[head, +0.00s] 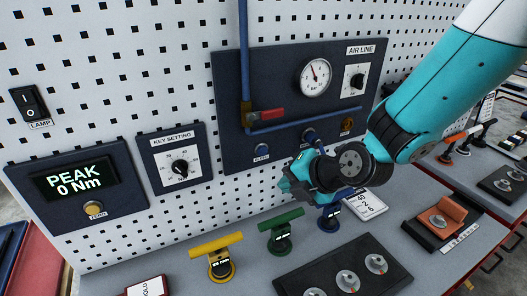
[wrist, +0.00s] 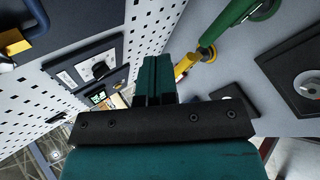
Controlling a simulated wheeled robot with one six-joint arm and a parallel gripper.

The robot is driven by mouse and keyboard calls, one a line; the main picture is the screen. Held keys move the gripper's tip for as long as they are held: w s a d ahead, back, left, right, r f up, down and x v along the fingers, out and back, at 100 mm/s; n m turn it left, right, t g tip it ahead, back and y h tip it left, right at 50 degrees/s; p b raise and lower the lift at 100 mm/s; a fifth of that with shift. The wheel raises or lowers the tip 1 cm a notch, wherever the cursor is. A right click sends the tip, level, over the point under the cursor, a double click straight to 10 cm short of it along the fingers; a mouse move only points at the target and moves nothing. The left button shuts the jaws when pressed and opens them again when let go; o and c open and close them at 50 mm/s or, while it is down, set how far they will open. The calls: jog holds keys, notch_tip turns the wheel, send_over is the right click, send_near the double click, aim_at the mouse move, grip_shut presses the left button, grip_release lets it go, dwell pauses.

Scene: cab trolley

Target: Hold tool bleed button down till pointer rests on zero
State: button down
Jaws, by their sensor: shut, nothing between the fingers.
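The round white pressure gauge (head: 315,76) is on the dark air line panel (head: 235,88). Its pointer looks turned to the upper part of the dial, but the scale is too small to read. Two blue round buttons sit low on the panel, one at left (head: 262,150) and one at right (head: 308,136); I cannot read which label is the tool bleed. My gripper (head: 288,184) is shut and empty, its teal fingers pointing left, below the buttons and apparently clear of them. The wrist view shows the closed fingers (wrist: 158,70); no blue button is plain there.
A red-handled valve (head: 272,114), a brass fitting (head: 347,125) and a selector knob (head: 356,80) share the panel. Yellow (head: 216,246), green (head: 282,227) and blue (head: 329,215) tools stand on the bench below. A key setting dial (head: 180,167) is at left.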

aim_at(263, 151)
jog(key=shift+w+a+p, duration=0.35)
jog(key=shift+w+a, duration=0.2)
jog(key=shift+w, duration=0.8)
jog(key=shift+w+a+p, duration=0.3)
jog(key=shift+w+a, duration=0.3)
jog(key=shift+w, duration=0.75)
jog(key=shift+w+a+p, duration=0.35)
jog(key=shift+w+a, duration=0.2)
jog(key=shift+w, duration=0.8)
jog(key=shift+w+a+b, duration=0.15)
jog(key=shift+w+b, duration=0.25)
jog(key=shift+w+a, duration=0.2)
jog(key=shift+w, duration=0.25)
dwell(2.2)
jog(key=shift+b, duration=0.3)
jog(key=shift+s+d+b, duration=0.35)
jog(key=shift+s+b, duration=0.15)
jog(key=shift+s, duration=0.35)
